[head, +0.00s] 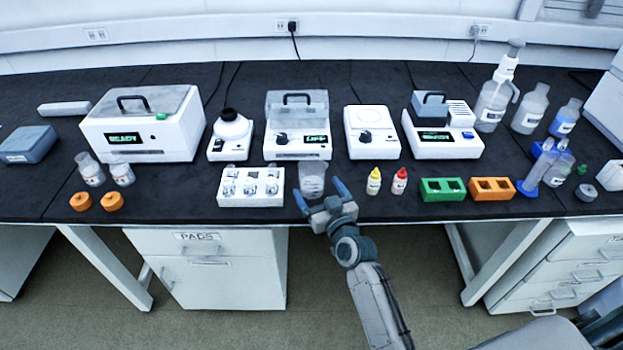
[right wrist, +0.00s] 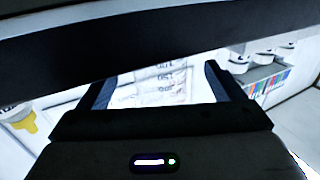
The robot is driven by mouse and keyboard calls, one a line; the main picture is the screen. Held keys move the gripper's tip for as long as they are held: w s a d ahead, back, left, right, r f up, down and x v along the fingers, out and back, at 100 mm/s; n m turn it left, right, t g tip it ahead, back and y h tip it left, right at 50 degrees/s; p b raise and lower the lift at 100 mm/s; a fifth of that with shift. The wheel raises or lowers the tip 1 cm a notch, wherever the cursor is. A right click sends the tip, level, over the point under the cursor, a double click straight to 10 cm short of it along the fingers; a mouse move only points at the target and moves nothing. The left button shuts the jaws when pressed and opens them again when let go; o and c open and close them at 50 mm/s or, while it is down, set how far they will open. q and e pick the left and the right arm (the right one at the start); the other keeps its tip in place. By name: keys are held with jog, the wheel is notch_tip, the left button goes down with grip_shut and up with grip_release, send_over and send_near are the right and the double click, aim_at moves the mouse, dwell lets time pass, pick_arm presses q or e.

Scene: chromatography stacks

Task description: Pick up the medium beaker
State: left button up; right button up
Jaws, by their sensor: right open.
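The medium beaker (head: 312,181) is a small clear vessel standing upright near the front edge of the black bench, in front of the middle instrument. My right gripper (head: 319,191) is open, with its blue fingers reaching toward the beaker from the front. One finger is at the beaker's near left and the other to its right. In the right wrist view the gripper (right wrist: 160,92) shows a pale, translucent, marked shape, likely the beaker (right wrist: 162,82), between its spread fingers. Contact cannot be told. My left gripper is not in view.
A white rack (head: 230,200) of small vessels stands close left of the beaker. Yellow-capped (head: 374,182) and red-capped (head: 399,181) bottles stand to the right. Green (head: 443,198) and orange (head: 491,198) blocks are farther right. White instruments line the bench behind.

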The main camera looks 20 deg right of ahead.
aim_at(307, 171)
jog(key=w, duration=0.5)
jog(key=shift+a+f+p, duration=0.15)
jog(key=shift+a+p, duration=0.1)
jog(key=shift+p, duration=0.05)
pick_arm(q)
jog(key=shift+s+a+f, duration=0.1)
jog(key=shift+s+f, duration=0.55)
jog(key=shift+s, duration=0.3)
pick_arm(e)
jog(key=shift+s, duration=0.1)
jog(key=c, duration=1.1)
jog(key=shift+r, duration=0.2)
jog(key=shift+c, duration=0.2)
